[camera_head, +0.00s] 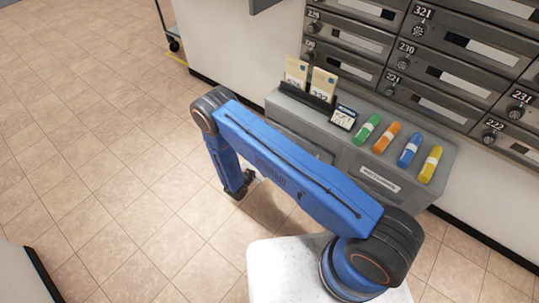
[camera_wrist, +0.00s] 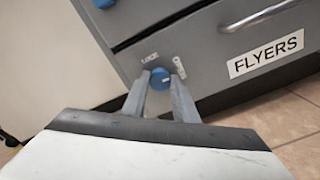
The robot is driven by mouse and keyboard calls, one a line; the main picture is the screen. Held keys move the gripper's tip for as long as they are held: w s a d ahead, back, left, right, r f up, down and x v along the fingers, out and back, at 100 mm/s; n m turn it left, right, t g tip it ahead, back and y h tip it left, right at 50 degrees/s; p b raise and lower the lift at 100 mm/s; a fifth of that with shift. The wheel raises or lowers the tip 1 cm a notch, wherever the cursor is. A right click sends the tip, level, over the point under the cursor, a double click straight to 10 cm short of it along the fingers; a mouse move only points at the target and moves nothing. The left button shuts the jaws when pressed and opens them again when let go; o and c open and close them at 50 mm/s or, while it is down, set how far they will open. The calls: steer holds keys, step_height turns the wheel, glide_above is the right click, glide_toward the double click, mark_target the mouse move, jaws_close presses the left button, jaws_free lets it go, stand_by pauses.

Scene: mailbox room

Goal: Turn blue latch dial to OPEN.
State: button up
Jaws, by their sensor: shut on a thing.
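The blue latch dial (camera_wrist: 160,78) sits on the grey front of a low cabinet, seen in the wrist view. A small white label, apparently LOCK (camera_wrist: 150,57), is above it to the left, and another white label (camera_wrist: 179,67), too small to read surely, is to its right. My gripper (camera_wrist: 160,82) has one finger on each side of the dial and is shut on it. In the head view my gripper (camera_head: 243,187) is low at the cabinet's left side, and the dial is hidden there. Which label the dial points to, I cannot tell.
The grey cabinet (camera_head: 449,160) holds green, orange, blue and yellow cylinders, cards and a small sign on top. A drawer labelled FLYERS (camera_wrist: 266,53) with a bar handle is right of the dial. Mailboxes (camera_head: 450,50) line the wall. Tiled floor (camera_head: 90,150) is clear at left.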

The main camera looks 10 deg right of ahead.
stand_by(0.3)
steer(key=o, duration=1.1)
steer(key=shift+c, duration=0.2)
steer(key=v, duration=1.7)
steer(key=shift+s, duration=0.2)
steer(key=shift+a+r, duration=0.1)
steer(key=shift+a, duration=0.05)
